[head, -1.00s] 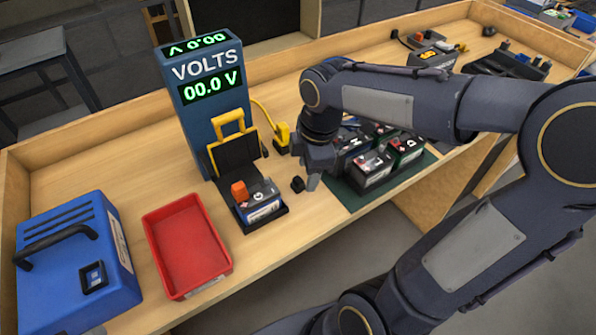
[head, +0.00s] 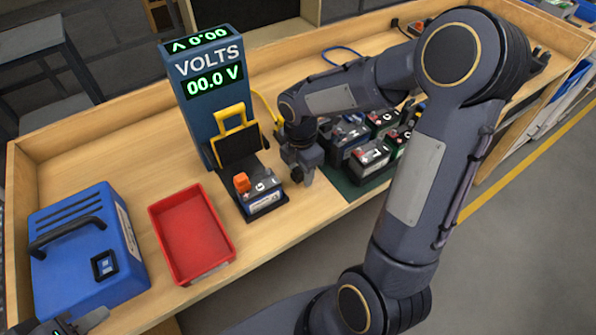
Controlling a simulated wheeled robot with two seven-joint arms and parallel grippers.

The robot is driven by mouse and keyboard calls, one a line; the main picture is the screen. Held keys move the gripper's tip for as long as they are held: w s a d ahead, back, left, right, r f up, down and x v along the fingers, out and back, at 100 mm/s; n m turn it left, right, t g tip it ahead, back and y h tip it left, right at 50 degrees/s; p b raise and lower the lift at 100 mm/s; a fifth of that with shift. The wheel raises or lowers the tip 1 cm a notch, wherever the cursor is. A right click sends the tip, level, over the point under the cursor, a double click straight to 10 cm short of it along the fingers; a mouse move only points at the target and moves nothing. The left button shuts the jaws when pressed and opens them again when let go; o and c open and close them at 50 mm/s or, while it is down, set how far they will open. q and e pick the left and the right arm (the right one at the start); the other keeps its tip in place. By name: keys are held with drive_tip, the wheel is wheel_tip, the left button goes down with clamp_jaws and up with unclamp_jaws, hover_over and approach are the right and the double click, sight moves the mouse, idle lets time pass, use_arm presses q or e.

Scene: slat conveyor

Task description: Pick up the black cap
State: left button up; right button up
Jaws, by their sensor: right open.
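The black cap (head: 297,175) is a small dark piece on the wooden bench, just right of the battery with the orange cap (head: 242,182). My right gripper (head: 304,175) is open and points down right at the black cap. Its fingers partly hide the cap, and I cannot tell whether they touch it. My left gripper (head: 84,320) shows only in part at the bottom left edge, far from the cap; its jaw opening is not clear.
The battery (head: 263,200) sits in a black holder before the blue volt meter (head: 206,105). A red tray (head: 191,235) and a blue case (head: 85,255) stand left. Several batteries (head: 371,158) on a green mat (head: 345,187) stand close to the right.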

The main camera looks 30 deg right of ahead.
drive_tip(key=c, duration=1)
drive_tip(key=shift+r, duration=0.2)
drive_tip(key=shift+c, duration=0.2)
